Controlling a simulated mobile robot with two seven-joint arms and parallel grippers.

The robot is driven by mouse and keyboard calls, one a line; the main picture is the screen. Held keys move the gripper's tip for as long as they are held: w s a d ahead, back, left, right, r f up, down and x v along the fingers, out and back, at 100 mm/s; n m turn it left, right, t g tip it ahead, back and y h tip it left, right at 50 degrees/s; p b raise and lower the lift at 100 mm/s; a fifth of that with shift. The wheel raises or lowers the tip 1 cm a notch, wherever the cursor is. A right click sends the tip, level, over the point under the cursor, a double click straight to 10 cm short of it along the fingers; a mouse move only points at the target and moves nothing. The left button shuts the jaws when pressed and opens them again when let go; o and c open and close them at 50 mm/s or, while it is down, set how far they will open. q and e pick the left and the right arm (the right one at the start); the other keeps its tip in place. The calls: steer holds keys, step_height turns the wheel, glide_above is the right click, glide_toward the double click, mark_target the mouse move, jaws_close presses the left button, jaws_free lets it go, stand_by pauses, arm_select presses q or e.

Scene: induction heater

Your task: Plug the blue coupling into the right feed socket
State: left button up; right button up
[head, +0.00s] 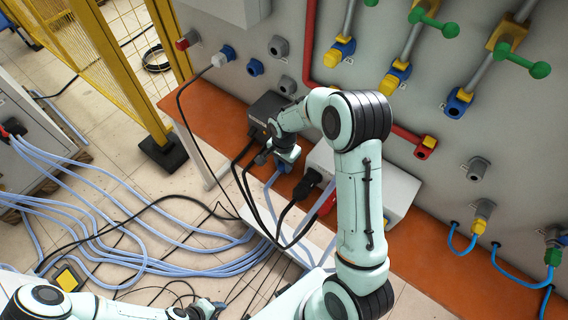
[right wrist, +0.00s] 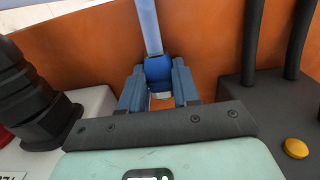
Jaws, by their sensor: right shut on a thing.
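The blue coupling (right wrist: 158,68) sits between the two fingers of my right gripper (right wrist: 158,92) in the right wrist view, with a pale blue hose running up from it. The gripper is shut on it, above the orange ledge. In the head view my right gripper (head: 286,158) is low over the ledge, between a black box and a light grey box; my wrist hides most of the coupling. Several sockets show on the grey wall, including a blue one (head: 255,67) and grey ones; I cannot tell which is the right feed socket. My left gripper (head: 205,308) is at the bottom edge, too small to read.
The black box (head: 268,112) and the light grey box (head: 396,190) with black plugs flank my right gripper. Black cables and pale blue hoses (head: 190,262) hang down across the floor. Valves with green handles (head: 428,22) stick out from the wall. A yellow fence (head: 115,60) stands left.

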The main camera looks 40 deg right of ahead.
step_height(320, 180, up, 20)
steer(key=p, duration=0.1)
stand_by(0.4)
steer(key=shift+f, duration=0.1)
steer(key=w+a+f+n, duration=0.3)
steer(key=a+f+n, duration=1)
steer(key=f+n, duration=0.1)
steer(key=shift+a+f+n, duration=0.15)
steer(key=shift+f+n, duration=0.25)
steer(key=shift+f, duration=0.1)
steer(key=shift+s, duration=0.1)
